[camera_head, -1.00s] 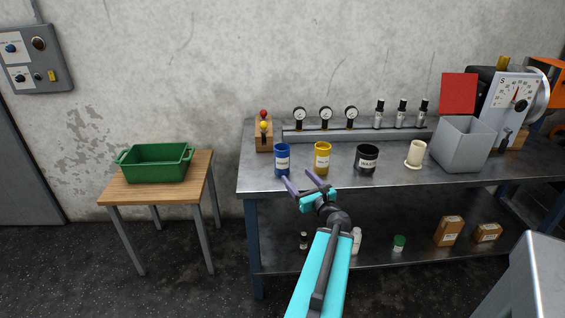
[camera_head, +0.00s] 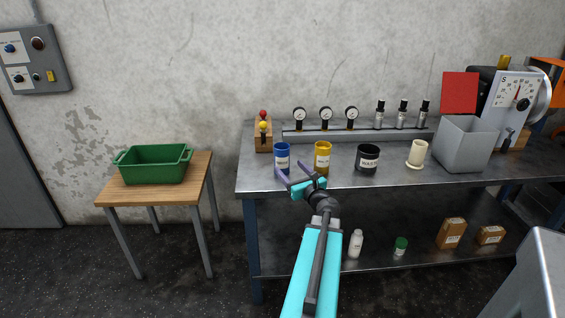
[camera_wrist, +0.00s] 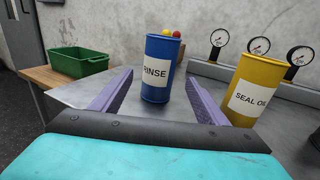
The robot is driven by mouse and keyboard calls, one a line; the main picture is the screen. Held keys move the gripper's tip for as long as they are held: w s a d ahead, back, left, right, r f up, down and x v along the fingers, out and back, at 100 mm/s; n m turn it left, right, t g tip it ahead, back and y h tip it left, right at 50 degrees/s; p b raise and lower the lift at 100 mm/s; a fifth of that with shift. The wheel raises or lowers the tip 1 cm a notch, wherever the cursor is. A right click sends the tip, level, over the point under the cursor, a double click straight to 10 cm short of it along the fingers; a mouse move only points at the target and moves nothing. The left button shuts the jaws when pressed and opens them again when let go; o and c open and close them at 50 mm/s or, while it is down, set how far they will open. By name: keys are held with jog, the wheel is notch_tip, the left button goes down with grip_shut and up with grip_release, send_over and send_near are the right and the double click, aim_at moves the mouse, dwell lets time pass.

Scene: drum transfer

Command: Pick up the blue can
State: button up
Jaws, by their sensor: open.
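The blue can (camera_head: 282,157) stands upright near the left front corner of the metal bench. In the wrist view the blue can (camera_wrist: 159,68) carries a white label reading RINSE. My gripper (camera_head: 296,174) is open and empty in front of the blue can. In the wrist view its two purple fingers (camera_wrist: 158,96) point toward the can, one on each side of it in the picture. I cannot tell whether the fingertips reach past the can's near face.
A yellow can (camera_head: 322,158) labelled SEAL OIL stands close to the right of the blue one. A black pot (camera_head: 367,158) stands farther right. A block with red and yellow knobs (camera_head: 263,140) is behind. A green bin (camera_head: 153,166) sits on the wooden table (camera_head: 147,193).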

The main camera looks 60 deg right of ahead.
aim_at(285, 164)
jog(key=shift+x, duration=1.2)
jog(key=shift+w, duration=0.1)
jog(key=shift+p+x, duration=0.55)
jog(key=shift+x, duration=1.95)
jog(key=shift+f, duration=0.2)
jog(key=c, duration=1.4)
